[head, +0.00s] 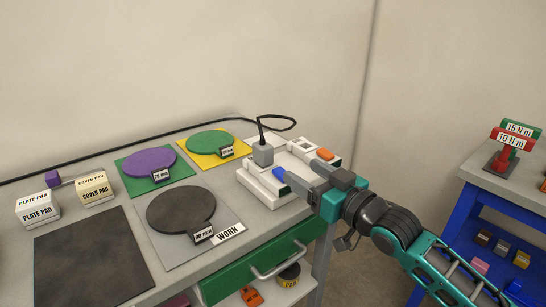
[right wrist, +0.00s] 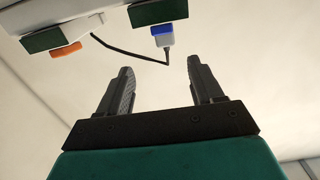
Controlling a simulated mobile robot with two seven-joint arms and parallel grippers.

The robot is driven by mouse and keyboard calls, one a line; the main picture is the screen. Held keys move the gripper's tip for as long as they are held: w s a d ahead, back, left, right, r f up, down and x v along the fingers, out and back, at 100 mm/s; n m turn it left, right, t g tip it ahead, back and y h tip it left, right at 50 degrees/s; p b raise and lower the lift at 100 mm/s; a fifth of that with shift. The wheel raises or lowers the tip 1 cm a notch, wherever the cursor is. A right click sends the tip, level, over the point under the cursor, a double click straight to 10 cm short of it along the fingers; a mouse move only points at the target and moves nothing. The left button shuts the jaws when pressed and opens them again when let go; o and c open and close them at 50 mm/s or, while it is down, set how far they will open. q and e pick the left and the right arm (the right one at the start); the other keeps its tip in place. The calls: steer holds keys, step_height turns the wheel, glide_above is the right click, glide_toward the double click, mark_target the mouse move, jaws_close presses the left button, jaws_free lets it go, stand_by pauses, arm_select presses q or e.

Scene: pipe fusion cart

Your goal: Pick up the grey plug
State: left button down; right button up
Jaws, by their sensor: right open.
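The grey plug (head: 263,153) is a small grey block with a black cable looping up from its top. It sits on the white unit (head: 250,185) at the back right of the bench. In the right wrist view a grey block (right wrist: 164,41) with a blue part shows just beyond the fingertips, with a black cable beside it. I take this block to be the plug. My right gripper (head: 299,171) is open and empty, to the right of the plug and apart from it. Its two fingers (right wrist: 160,68) also show in the right wrist view. My left gripper is out of view.
The white unit also bears a blue part (head: 279,174) near my fingertips and an orange part (head: 326,154). Purple (head: 150,162), green (head: 209,141) and black discs (head: 180,212) lie to the left. A green drawer (head: 240,277) is below. A blue cart (head: 455,217) stands right.

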mark_target(269, 148)
steer(key=x, duration=0.7)
steer(key=shift+a+b, duration=0.15)
steer(key=shift+b, duration=0.15)
steer(key=w+a, duration=0.1)
steer(key=w+a+r, duration=0.1)
steer(key=a, duration=0.1)
steer(key=shift+w, duration=0.4)
steer(key=shift+w+a, duration=0.35)
steer(key=shift+w, duration=0.2)
steer(key=c, duration=1)
steer(key=shift+c, duration=0.4)
steer(key=shift+r, duration=0.1)
